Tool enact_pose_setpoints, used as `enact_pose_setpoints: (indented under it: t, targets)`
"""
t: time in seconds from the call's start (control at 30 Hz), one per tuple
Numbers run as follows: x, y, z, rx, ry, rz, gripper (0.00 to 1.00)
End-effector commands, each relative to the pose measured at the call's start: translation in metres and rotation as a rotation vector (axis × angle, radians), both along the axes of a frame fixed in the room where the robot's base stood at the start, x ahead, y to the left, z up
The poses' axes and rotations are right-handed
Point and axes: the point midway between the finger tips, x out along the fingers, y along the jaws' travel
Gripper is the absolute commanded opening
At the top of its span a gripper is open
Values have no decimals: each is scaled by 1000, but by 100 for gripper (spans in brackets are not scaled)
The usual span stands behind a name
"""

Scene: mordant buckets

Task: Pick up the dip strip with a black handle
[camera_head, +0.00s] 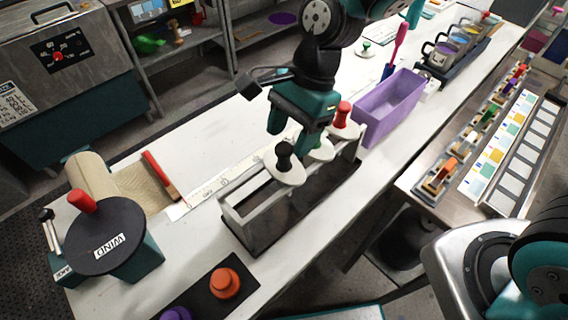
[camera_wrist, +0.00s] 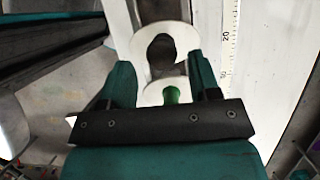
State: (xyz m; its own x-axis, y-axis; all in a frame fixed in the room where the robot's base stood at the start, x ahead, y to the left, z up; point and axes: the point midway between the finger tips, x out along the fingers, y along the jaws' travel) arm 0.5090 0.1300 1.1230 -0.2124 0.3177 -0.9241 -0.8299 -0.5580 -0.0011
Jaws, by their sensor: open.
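The dip strip with a black handle (camera_head: 284,156) has a dark knob on a white round disc and stands upright at the top of a grey rack. In the wrist view its black knob (camera_wrist: 161,50) shows just beyond the fingertips, in line with the gap. My gripper (camera_head: 296,132) is open and empty, above and close behind the black handle. In the wrist view my gripper (camera_wrist: 163,72) has its two teal fingers apart. A green-handled strip (camera_head: 320,148) is beside it, partly hidden by my gripper. A red-handled strip (camera_head: 343,114) is at the rack's far end.
The grey rack (camera_head: 249,230) stands on a long white bench. A purple bin (camera_head: 385,112) stands behind it. A winder (camera_head: 105,238) with a red knob is at left, and an orange knob (camera_head: 225,283) is in front.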

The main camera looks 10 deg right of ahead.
Motion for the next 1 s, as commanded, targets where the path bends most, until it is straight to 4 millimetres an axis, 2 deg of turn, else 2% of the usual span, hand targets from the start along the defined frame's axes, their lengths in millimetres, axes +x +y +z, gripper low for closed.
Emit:
enact_pose_setpoints:
  t: [0.33, 0.6, 0.63, 0.8, 0.87, 1.0]
  targets:
    - [-10, 16, -41, -2, 5, 3, 56]
    - [-10, 18, -46, 0, 0, 2, 56]
    - [-10, 18, -46, 0, 0, 2, 54]
    - [-10, 18, -46, -1, 1, 3, 15]
    - [-10, 18, -46, 0, 1, 3, 3]
    - [-10, 18, -46, 0, 1, 3, 3]
